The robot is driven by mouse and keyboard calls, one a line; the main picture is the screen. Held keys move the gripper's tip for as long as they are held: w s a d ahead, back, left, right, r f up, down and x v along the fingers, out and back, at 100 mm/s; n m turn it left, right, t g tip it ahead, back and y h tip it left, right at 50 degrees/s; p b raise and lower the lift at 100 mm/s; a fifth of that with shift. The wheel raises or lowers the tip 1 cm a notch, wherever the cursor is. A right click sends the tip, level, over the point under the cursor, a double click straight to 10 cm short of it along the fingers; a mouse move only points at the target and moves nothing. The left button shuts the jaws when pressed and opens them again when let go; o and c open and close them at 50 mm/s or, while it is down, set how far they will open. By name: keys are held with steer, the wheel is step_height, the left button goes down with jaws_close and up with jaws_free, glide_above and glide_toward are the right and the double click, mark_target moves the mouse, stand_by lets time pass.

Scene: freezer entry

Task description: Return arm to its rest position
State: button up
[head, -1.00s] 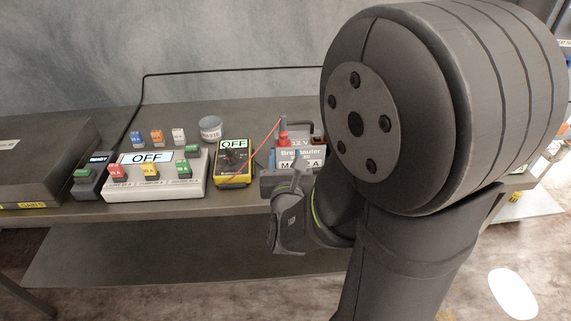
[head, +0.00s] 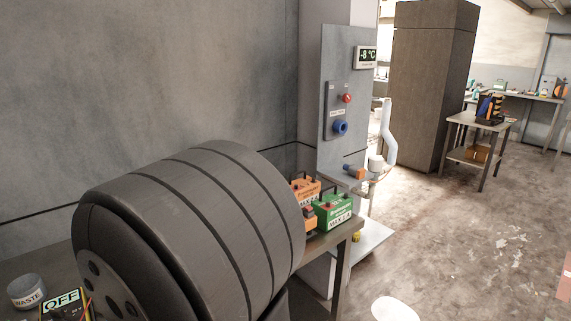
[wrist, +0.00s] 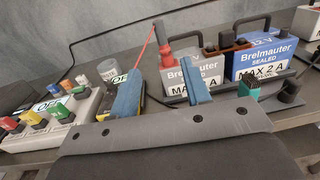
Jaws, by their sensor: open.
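In the wrist view my gripper (wrist: 160,67) shows two blue fingers set well apart, with nothing held between them. The fingers point towards the bench and overlap the picture of a grey battery (wrist: 208,70) and a yellow-edged meter; contact cannot be told. A red clamp (wrist: 166,55) with a red lead sits at the grey battery's left terminal. A blue battery (wrist: 262,55) stands right of it. In the head view a large dark joint of my arm fills the lower left, and the gripper is out of that view.
A multi-button box (wrist: 55,118) stands left on the bench. In the head view a waste cup (head: 27,291), a meter (head: 62,303), a green battery (head: 333,210) and orange batteries share the bench. A wall panel (head: 346,100) reads -8 °C. Open floor lies right.

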steer(key=x, duration=1.6)
steer(key=shift+w+a, duration=0.25)
steer(key=shift+r, duration=0.2)
